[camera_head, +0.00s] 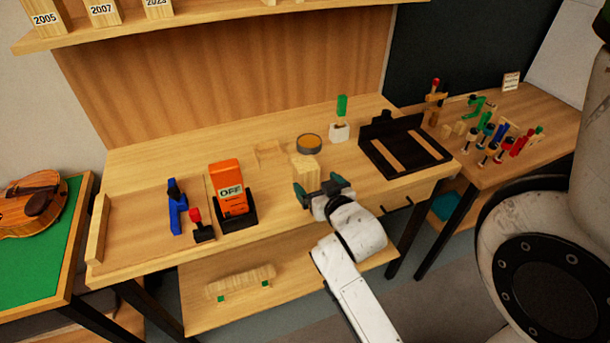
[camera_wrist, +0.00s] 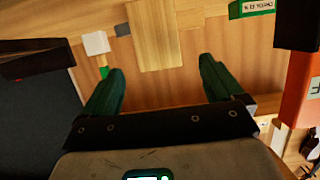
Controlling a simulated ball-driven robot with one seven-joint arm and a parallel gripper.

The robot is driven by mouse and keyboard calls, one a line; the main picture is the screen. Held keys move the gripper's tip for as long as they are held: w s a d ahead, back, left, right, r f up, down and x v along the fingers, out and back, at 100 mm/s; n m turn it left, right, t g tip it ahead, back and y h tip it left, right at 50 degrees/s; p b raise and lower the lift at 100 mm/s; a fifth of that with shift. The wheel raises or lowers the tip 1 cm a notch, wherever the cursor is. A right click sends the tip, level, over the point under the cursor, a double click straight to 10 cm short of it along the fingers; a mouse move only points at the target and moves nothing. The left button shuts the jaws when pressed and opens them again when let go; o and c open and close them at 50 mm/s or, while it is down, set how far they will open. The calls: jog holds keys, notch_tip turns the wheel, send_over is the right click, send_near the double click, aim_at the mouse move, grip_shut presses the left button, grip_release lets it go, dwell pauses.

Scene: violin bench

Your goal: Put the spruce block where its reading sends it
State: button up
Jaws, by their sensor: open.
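A pale wooden block, seemingly the spruce block (camera_head: 305,168), stands on the bench just beyond my gripper. My gripper (camera_head: 320,188) is open and empty, its dark green fingers apart. In the wrist view the pale block (camera_wrist: 155,38) lies ahead, between the lines of the two fingers (camera_wrist: 162,68), with a gap on each side. An orange meter (camera_head: 228,180) in a black holder stands left of my gripper; its display reads OFF. The meter's orange side also shows at the right edge of the wrist view (camera_wrist: 298,88).
A black tray (camera_head: 376,156) with wooden strips lies right. Blue (camera_head: 174,212) and red-black (camera_head: 200,228) tools lie left. A shelf (camera_head: 215,22) holds year-labelled blocks. Clamps (camera_head: 490,140) crowd the right table.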

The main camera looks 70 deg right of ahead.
aim_at(303, 166)
jog(key=p+x, duration=0.2)
jog(key=x, duration=0.8)
jog(key=shift+w+d, duration=0.15)
jog(key=shift+d, duration=0.25)
jog(key=shift+c, duration=0.2)
jog(key=c, duration=1.1)
jog(key=shift+c, duration=0.5)
jog(key=shift+r, duration=0.15)
